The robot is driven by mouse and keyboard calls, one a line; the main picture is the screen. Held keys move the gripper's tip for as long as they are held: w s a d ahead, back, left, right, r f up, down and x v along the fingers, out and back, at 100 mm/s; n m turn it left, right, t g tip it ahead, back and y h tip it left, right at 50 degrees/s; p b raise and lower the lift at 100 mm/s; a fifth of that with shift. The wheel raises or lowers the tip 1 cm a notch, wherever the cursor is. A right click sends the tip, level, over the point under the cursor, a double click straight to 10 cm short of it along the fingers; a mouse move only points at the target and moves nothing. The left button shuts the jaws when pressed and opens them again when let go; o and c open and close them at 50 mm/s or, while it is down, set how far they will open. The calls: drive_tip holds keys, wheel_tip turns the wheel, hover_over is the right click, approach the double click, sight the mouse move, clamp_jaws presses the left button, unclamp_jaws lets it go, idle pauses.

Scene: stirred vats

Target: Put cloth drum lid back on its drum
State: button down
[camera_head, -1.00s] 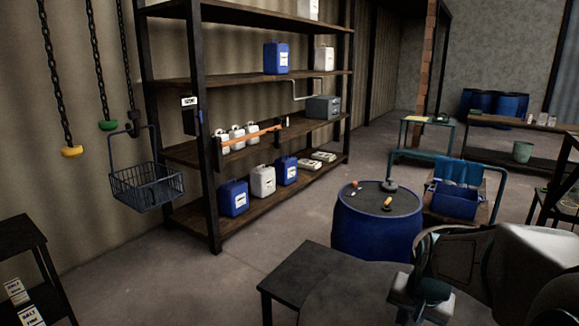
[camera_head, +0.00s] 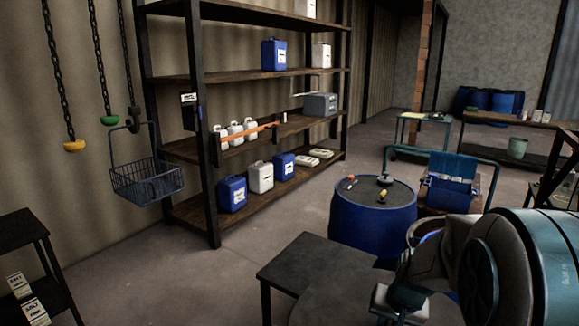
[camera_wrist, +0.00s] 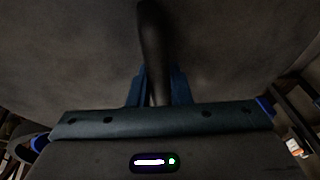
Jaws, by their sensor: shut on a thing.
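My gripper (camera_wrist: 158,90) is shut on a dark bar-like handle that runs up the wrist view (camera_wrist: 150,35). Behind it a broad dark grey surface, seemingly the lid (camera_wrist: 70,50), fills most of that view. In the head view a round dark disc, seemingly the same lid (camera_head: 345,300), shows at the bottom beside my wrist, overlapping a black table. My fingers are hidden there by my wrist. A blue drum (camera_head: 372,232) stands behind, with a dark top bearing small tools. I cannot tell whether it is the cloth drum.
A black table (camera_head: 300,262) stands in front of the blue drum. A trolley with a blue bin (camera_head: 450,195) is right of the drum. Shelving with jugs (camera_head: 262,178) lines the left wall, and a wire basket (camera_head: 147,180) hangs beside it. Floor between shelving and table is clear.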

drive_tip(key=w+a+f+n+b, duration=0.1)
drive_tip(key=a+f+n, duration=0.1)
drive_tip(key=f, duration=0.6)
drive_tip(key=w+a+f+n+y+b, duration=0.1)
drive_tip(key=w+a+f+n, duration=0.1)
drive_tip(key=a+f, duration=0.3)
drive_tip(key=x, duration=0.4)
drive_tip(key=shift+s+d+f, duration=0.25)
drive_tip(key=shift+f, duration=0.1)
